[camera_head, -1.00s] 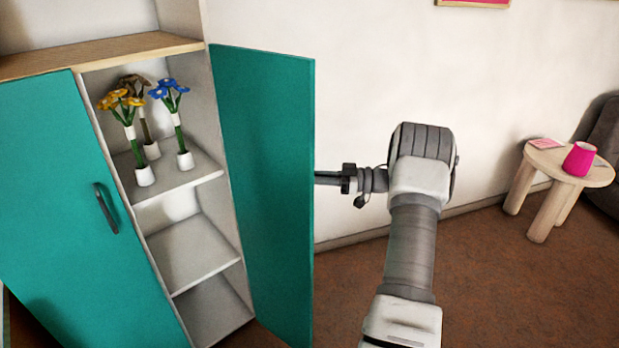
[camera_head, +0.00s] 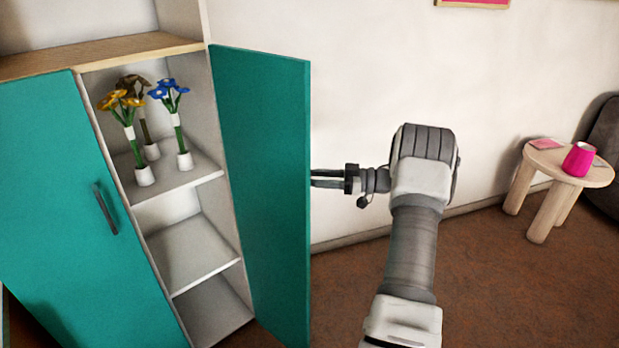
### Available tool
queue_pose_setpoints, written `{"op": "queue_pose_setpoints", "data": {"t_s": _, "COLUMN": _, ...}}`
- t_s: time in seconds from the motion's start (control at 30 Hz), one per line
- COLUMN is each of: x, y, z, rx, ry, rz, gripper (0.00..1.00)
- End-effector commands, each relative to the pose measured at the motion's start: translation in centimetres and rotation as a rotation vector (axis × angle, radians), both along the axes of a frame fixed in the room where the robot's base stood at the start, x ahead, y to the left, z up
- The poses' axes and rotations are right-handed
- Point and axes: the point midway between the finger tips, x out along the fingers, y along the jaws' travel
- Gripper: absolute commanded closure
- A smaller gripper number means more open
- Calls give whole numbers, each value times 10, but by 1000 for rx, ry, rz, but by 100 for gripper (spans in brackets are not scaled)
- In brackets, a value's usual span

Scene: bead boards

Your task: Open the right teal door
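The right teal door (camera_head: 262,190) stands wide open, swung out from the right side of the cabinet, with its inner face towards me. Its handle is hidden on the far face. My gripper (camera_head: 322,179) is just right of the door's free edge, on the outer side. Its two fingers show as separate bars with a gap between them, so it is open. The fingertips are hidden behind the door edge, and I cannot tell whether they touch the door or handle.
The left teal door (camera_head: 75,220) is shut, with a dark handle (camera_head: 105,208). Flowers in white vases (camera_head: 145,176) stand on the upper shelf (camera_head: 180,190). A round wooden table (camera_head: 595,176) with a pink cup (camera_head: 578,159) stands at the right. The floor between is clear.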

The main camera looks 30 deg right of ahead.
Motion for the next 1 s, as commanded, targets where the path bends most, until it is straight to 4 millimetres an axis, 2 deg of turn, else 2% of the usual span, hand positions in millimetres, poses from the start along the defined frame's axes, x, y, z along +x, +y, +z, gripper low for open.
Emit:
{"op": "queue_pose_setpoints", "data": {"t_s": 0.6, "x": -82, "y": -111, "z": 0, "rx": -1, "ry": -1, "rz": -2, "gripper": 56}}
{"op": "queue_pose_setpoints", "data": {"t_s": 0.8, "x": -95, "y": -129, "z": 0, "rx": -1, "ry": -1, "rz": -1, "gripper": 56}}
{"op": "queue_pose_setpoints", "data": {"t_s": 1.0, "x": -98, "y": -133, "z": 0, "rx": 1, "ry": -1, "rz": 0, "gripper": 56}}
